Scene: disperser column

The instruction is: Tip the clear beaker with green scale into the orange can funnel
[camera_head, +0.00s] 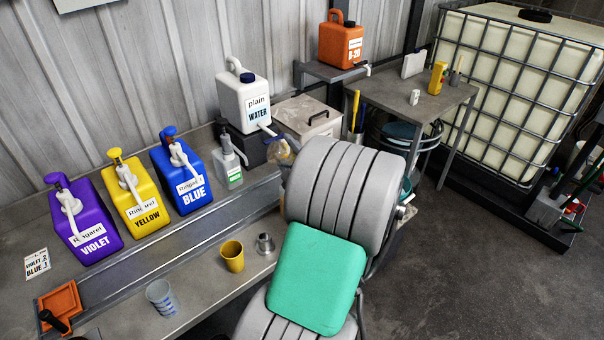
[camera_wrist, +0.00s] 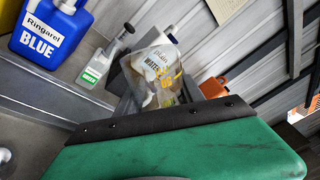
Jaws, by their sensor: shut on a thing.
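A clear beaker (camera_wrist: 162,78) with yellowish scale marks is in my gripper (camera_wrist: 160,98) in the wrist view. The white water jug shows through it. I cannot see a green scale on it. In the head view the beaker (camera_head: 281,152) is partly hidden behind my grey arm, in front of the water jug's spout, and my gripper is mostly hidden. An orange can (camera_head: 341,43) labelled B-20 stands on a small shelf at the back. A bit of orange (camera_wrist: 214,87) shows in the wrist view. I cannot make out a funnel on the can.
Violet (camera_head: 84,222), yellow (camera_head: 138,202) and blue (camera_head: 181,178) pump jugs line the bench. The white water jug (camera_head: 243,98) stands beside a grey box (camera_head: 306,117). A clear cup with blue marks (camera_head: 161,298), a yellow cup (camera_head: 232,257) and a metal piece (camera_head: 265,244) stand near the front edge.

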